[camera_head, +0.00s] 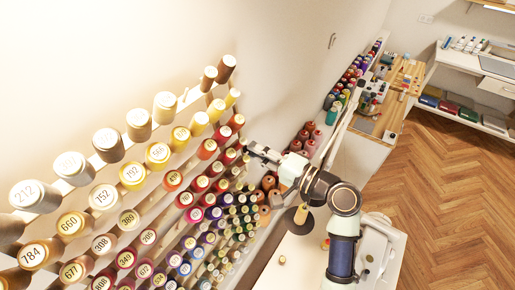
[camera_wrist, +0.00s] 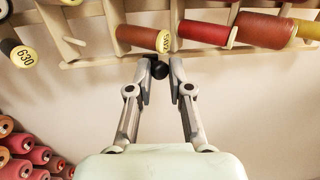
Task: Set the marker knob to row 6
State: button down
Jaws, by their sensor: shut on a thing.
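The marker knob (camera_wrist: 159,69), small and black, sits between the two fingertips of my gripper (camera_wrist: 161,74) in the wrist view, just below a wooden rail of the thread rack (camera_wrist: 90,62). My gripper is shut on it. In the head view my gripper (camera_head: 250,148) reaches left to the right side of the thread rack, with its tips close to the spools. The knob is too small to make out there. I cannot tell which row it stands at; no row marks are readable.
Numbered spools (camera_head: 132,175) in many colours fill the rack to the left of my gripper. Brown and red spools (camera_wrist: 138,37) lie just above the knob in the wrist view. Cone spools (camera_head: 310,135) stand behind my gripper. A white sewing machine (camera_head: 378,245) stands at lower right.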

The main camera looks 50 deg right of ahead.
jog(key=c, duration=1.1)
grip_release()
jog(key=s, duration=0.4)
jog(key=s+d, duration=0.1)
jog(key=s, duration=0.3)
jog(key=s+d, duration=0.1)
jog(key=s, duration=0.3)
jog(key=shift+w+r, duration=0.1)
